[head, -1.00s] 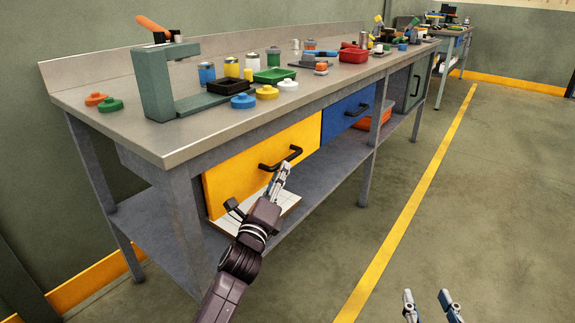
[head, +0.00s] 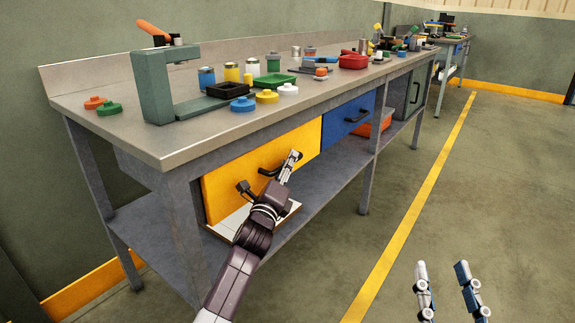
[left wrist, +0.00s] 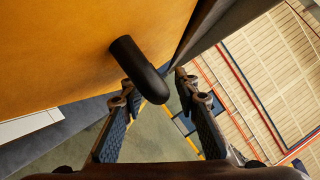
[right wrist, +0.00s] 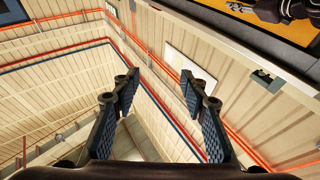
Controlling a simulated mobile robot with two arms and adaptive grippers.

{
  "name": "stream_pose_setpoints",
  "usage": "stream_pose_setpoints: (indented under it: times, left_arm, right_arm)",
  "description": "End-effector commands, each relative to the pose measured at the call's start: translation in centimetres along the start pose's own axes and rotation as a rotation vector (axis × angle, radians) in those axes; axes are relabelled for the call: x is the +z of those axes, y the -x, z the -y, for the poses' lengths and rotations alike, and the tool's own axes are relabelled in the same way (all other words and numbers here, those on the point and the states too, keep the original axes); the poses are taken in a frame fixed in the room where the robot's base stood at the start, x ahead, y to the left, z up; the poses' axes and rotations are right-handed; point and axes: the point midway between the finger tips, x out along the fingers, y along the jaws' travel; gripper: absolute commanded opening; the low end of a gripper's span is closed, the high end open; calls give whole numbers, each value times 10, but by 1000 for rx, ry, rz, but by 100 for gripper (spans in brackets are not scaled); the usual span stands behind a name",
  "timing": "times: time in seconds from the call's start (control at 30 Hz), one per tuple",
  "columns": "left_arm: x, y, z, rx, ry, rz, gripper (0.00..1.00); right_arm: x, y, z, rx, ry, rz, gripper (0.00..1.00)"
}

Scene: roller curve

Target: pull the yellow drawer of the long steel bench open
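The yellow drawer (head: 225,187) is at the near end of the long steel bench (head: 175,148), and its front looks closed, about in line with the blue drawer front. Its black handle (head: 268,171) is partly hidden behind my left gripper (head: 291,166). In the left wrist view the black handle (left wrist: 142,70) sticks out from the yellow front (left wrist: 75,50) and reaches between the two spread fingers (left wrist: 157,88). Contact cannot be told. My right gripper (head: 442,270) is open and empty over the floor; it is also open in the right wrist view (right wrist: 163,88).
A blue drawer (head: 345,118) and an orange bin (head: 372,126) sit further along the bench. A lower shelf (head: 325,165) runs beneath. The benchtop carries a green clamp-like frame (head: 152,90), several jars and trays. The floor right of the yellow line (head: 420,192) is clear.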

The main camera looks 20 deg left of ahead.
Motion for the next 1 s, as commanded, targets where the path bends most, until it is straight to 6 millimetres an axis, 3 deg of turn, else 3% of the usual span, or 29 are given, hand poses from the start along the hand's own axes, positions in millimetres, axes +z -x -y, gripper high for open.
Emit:
stream_pose_setpoints:
  times: [0.27, 0.73, 1.0]
  left_arm:
    - [0, 0, 0, 0, 0, 0, 0]
    - [-3, 1, 1, 1, 2, -1, 0]
    - [-24, 10, 16, 1, 3, -3, 0]
  right_arm:
    - [0, 0, 0, 0, 0, 1, 40]
    - [1, 0, 0, 1, 0, 5, 40]
    - [13, 0, -1, 3, 1, 64, 40]
